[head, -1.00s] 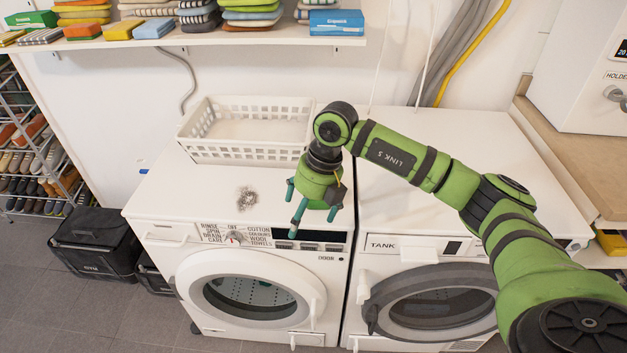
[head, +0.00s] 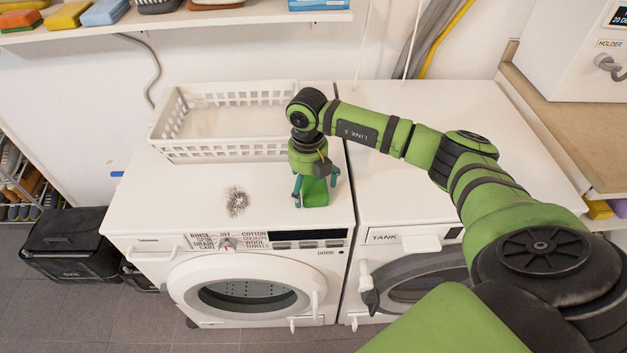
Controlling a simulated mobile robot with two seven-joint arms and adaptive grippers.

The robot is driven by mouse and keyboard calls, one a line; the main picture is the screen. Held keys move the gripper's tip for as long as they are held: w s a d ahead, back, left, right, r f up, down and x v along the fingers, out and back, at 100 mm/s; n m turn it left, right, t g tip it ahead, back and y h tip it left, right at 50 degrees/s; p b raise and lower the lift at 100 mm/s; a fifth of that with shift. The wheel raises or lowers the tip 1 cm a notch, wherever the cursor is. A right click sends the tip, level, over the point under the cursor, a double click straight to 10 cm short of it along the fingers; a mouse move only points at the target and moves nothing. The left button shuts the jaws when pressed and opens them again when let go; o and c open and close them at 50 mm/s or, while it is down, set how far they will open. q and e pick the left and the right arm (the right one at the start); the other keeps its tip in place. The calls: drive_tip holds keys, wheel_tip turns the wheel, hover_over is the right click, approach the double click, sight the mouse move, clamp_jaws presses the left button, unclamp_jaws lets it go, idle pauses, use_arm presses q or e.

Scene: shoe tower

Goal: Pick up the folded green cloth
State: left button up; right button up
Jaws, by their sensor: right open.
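The folded green cloth (head: 316,194) is a small green shape on the top of the left washing machine, near its right front edge. My right gripper (head: 315,186) points down right over it. Its teal fingers are open, one on each side of the cloth in the picture. Whether they touch it I cannot tell. The gripper's green body hides the upper part of the cloth. My left gripper is out of view.
A white basket (head: 225,152) stands at the back of the left washing machine (head: 150,215). A grey fluffy clump (head: 236,201) lies left of the gripper. The top of the right machine (head: 430,115) is clear beyond my arm. A shelf (head: 215,20) with folded items hangs above.

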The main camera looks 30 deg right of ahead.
sight(309, 182)
drive_tip(key=c, duration=1)
drive_tip(key=r+b, duration=0.1)
drive_tip(key=r, duration=0.1)
drive_tip(key=r+b, duration=0.1)
drive_tip(key=r, duration=0.1)
drive_tip(key=shift+s+a+r, duration=0.1)
drive_tip(key=shift+s+r, duration=0.05)
drive_tip(key=shift+s, duration=0.05)
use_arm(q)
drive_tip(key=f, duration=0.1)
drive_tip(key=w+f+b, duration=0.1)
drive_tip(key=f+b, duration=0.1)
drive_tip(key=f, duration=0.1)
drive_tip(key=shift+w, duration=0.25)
use_arm(e)
drive_tip(key=s+a+r, duration=0.3)
drive_tip(key=s+r, duration=0.3)
drive_tip(key=s, duration=0.4)
drive_tip(key=shift+s+r, duration=0.35)
drive_tip(key=shift+s, duration=0.05)
drive_tip(key=shift+a, duration=0.1)
drive_tip(key=shift+o, duration=0.7)
drive_tip(key=shift+w, duration=0.15)
